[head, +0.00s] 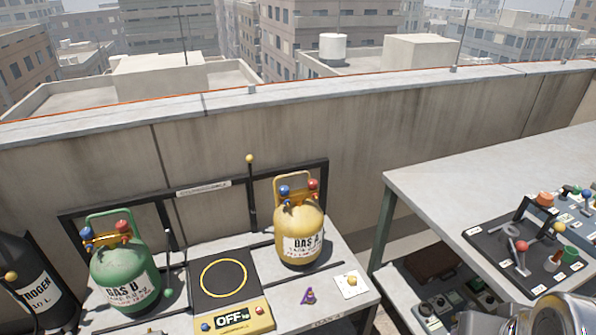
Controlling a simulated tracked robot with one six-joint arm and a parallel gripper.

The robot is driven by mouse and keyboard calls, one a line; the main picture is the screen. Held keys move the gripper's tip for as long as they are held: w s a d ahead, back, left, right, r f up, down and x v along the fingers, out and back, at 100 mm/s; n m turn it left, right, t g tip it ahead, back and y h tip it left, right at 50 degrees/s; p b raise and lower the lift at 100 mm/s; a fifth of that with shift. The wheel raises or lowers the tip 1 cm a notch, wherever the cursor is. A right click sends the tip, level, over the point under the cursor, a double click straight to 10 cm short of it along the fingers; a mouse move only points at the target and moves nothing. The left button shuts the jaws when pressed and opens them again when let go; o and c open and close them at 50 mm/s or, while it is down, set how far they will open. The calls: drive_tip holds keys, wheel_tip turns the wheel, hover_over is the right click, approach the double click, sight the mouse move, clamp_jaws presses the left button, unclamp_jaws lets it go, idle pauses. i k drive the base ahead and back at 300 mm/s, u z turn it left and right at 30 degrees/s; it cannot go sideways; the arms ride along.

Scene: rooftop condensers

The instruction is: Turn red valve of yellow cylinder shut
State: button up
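A yellow cylinder (299,232) marked GAS A stands upright at the back right of the grey bench. A blue valve (284,190) is on the left of the same top. I cannot tell from this view how far the red valve is turned. My gripper is not in view; only grey metal parts, likely of my arm, show at the bottom right corner.
A green cylinder (124,272) with red and blue valves stands left. Between them is a scale (229,285) reading OFF. A purple item (309,296) and white card (350,284) lie in front. A dark rail (252,196) runs behind. A higher table (450,195) stands right.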

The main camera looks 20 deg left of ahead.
sight(312, 184)
drive_tip(key=u, duration=0.35)
drive_tip(key=i, duration=0.6)
drive_tip(key=u, duration=0.75)
drive_tip(key=i, duration=0.45)
drive_tip(key=u, duration=0.25)
